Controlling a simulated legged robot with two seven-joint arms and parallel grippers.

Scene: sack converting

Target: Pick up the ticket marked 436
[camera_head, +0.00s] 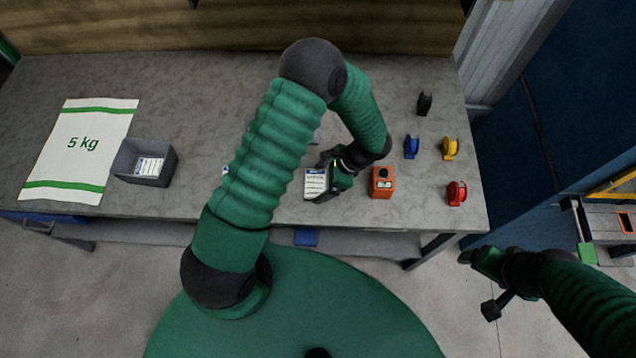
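A white ticket with dark print (315,181) lies on the grey bench near its front edge; its number is too small to read. My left gripper (328,184) is over the ticket's right side and hides part of it. Whether its fingers are open or closed on the ticket does not show clearly. Another printed ticket (149,167) lies in a grey bin at the left, also unreadable. A small pale and blue bit (225,170) shows beside my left forearm, mostly hidden. My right gripper (474,259) is off the bench at the lower right, away from the tickets.
An orange box-shaped device (382,182) stands just right of my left gripper. Black (424,104), blue (411,147), yellow (450,148) and red (457,193) dispensers stand farther right. The grey bin (172,166) stands beside a flat 5 kg sack (82,160). The bench's back middle is clear.

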